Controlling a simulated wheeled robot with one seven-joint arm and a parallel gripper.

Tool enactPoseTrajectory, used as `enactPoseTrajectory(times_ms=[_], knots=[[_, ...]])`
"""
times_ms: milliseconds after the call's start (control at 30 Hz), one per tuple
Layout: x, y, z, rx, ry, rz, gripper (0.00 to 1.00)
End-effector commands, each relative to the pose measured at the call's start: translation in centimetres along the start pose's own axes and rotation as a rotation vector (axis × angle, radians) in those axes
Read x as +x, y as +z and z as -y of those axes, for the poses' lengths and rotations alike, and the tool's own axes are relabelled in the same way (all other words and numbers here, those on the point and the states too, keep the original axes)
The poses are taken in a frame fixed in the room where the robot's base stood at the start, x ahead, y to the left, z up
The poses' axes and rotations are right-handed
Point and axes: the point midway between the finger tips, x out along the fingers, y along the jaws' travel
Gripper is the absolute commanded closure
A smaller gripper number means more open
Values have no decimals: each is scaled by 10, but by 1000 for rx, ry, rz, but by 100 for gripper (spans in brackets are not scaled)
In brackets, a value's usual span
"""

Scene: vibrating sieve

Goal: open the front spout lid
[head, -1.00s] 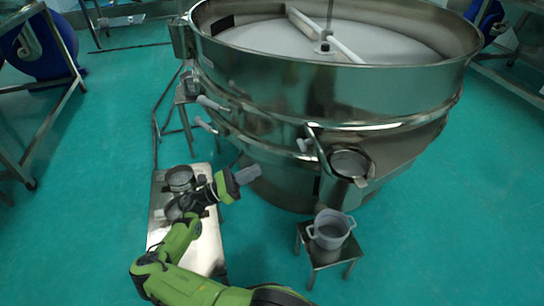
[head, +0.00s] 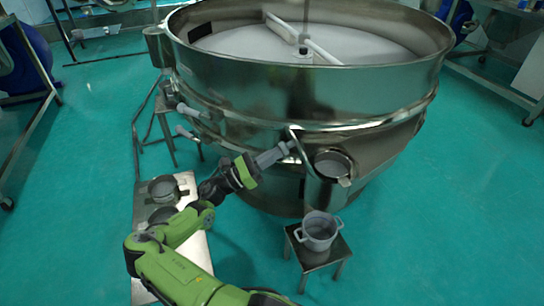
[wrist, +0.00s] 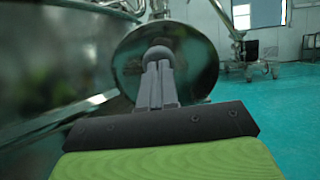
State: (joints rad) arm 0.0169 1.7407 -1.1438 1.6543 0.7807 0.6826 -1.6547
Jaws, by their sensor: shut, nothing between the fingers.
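The front spout (head: 335,164) sticks out of the sieve's lower side, and its round grey mouth looks uncovered. The lid (head: 303,152) stands nearly edge-on at the spout's left side. In the wrist view my gripper (wrist: 157,72) hides part of the disc below the knob. I cannot tell whether the tips touch the knob.
The sieve's steel wall (head: 270,90) rises close behind my gripper. A grey pot (head: 318,232) stands on a small stool (head: 335,257) below the spout. A steel bench (head: 180,185) with round parts stands to the left. The green floor at the right is clear.

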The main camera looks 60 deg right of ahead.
Motion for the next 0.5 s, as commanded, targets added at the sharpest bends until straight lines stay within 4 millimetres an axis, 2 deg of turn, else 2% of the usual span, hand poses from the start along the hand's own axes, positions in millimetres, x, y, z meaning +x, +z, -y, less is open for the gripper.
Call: enactPoseTrajectory(times_ms=[300, 500], knots=[[20, 15, 1, 2, -2, -109, 100], [30, 17, 1, 5, -1, -193, 100]])
